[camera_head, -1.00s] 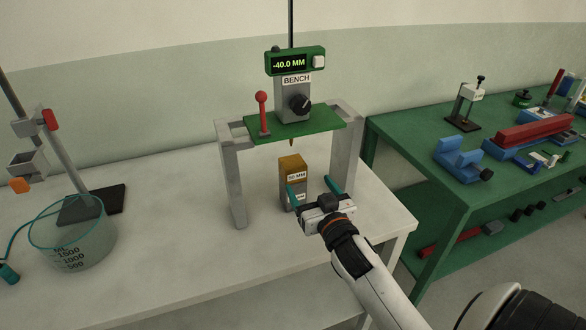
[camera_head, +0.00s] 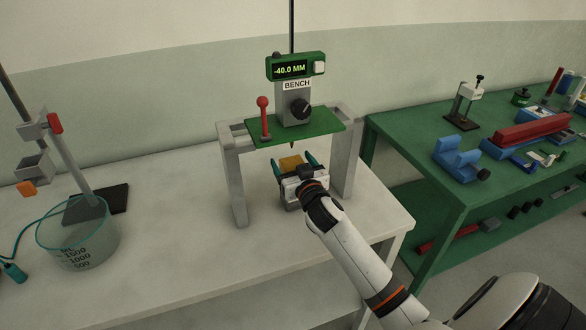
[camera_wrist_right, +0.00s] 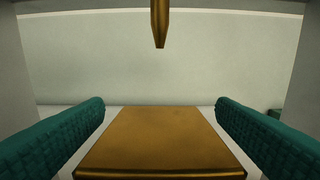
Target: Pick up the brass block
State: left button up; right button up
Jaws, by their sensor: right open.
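The brass block (camera_head: 290,163) stands under the green gauge stand on the white bench, on top of a grey block that my right gripper now mostly hides. My right gripper (camera_head: 293,164) is open, with one teal finger on each side of the brass block. In the right wrist view the brass block (camera_wrist_right: 160,142) fills the lower middle between the two spread fingers, which show a gap at their far ends. A pointed brass probe (camera_wrist_right: 160,22) hangs above and beyond the block. My left gripper is not in view.
The gauge stand's green plate (camera_head: 295,127) and grey legs (camera_head: 236,185) frame the block closely. The display (camera_head: 296,67) reads -40.0 MM. A glass beaker (camera_head: 78,240) and clamp stand are at left. A green workbench (camera_head: 420,150) with tools is at right.

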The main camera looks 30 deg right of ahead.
jog(key=c, duration=1.7)
jog(key=shift+r, duration=0.2)
grip_shut()
jog(key=shift+r, duration=0.1)
